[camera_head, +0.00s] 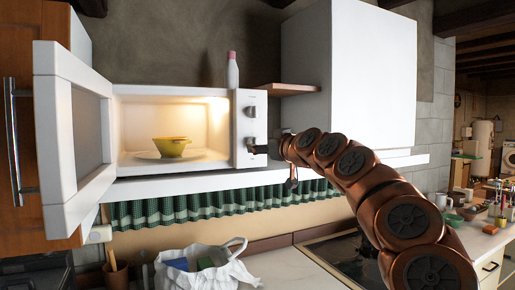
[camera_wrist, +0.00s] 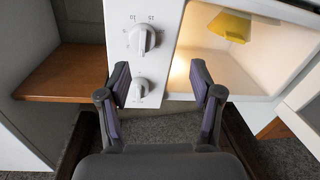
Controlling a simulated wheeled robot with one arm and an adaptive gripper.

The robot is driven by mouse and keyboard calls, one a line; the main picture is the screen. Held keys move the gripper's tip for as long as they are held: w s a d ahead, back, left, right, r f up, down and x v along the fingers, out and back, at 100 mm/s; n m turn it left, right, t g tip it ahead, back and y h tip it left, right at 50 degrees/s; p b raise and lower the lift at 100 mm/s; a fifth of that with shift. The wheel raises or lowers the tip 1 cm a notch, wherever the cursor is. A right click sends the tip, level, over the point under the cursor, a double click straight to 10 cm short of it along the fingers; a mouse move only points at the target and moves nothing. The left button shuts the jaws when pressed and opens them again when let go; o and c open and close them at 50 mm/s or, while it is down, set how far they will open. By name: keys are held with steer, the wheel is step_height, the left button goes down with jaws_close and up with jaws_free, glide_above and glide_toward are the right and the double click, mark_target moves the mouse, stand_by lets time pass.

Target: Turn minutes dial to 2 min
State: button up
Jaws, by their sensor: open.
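A white microwave (camera_head: 175,181) stands open with its inside lit. Its control panel (camera_head: 240,129) is on the right and carries an upper dial (camera_head: 251,111) and a lower dial, the lower one largely hidden by my gripper (camera_head: 268,149). The wrist view is upside down. There a numbered dial (camera_wrist: 143,39), with marks that look like 10 and 15, is ahead of my gripper (camera_wrist: 162,75), and a smaller-looking dial (camera_wrist: 138,90) is nearer the left finger. The fingers are open, spread apart, with nothing held between them.
The microwave door (camera_head: 60,130) is swung out to the left. A yellow bowl (camera_head: 172,147) sits inside on a plate. A bottle (camera_head: 232,72) stands on top. A wooden shelf (camera_head: 290,88) and white cabinet (camera_head: 370,75) are close on the right. A white bag (camera_head: 205,272) lies below.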

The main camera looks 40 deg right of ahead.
mark_target(257, 142)
steer(key=shift+h, duration=0.3)
steer(key=w+d+p, duration=0.2)
steer(key=w, duration=0.1)
steer(key=w+d+p, duration=0.1)
steer(key=w, duration=0.1)
steer(key=shift+w+d+r, duration=0.2)
steer(key=shift+w+d, duration=0.05)
steer(key=shift+d, duration=0.15)
steer(key=shift+w+d+f+p, duration=0.1)
steer(key=shift+w+p, duration=0.1)
steer(key=shift+w, duration=0.15)
steer(key=shift+w+d+p, duration=0.1)
steer(key=shift+w+p, duration=0.05)
steer(key=shift+w, duration=0.15)
steer(key=c, duration=1.1)
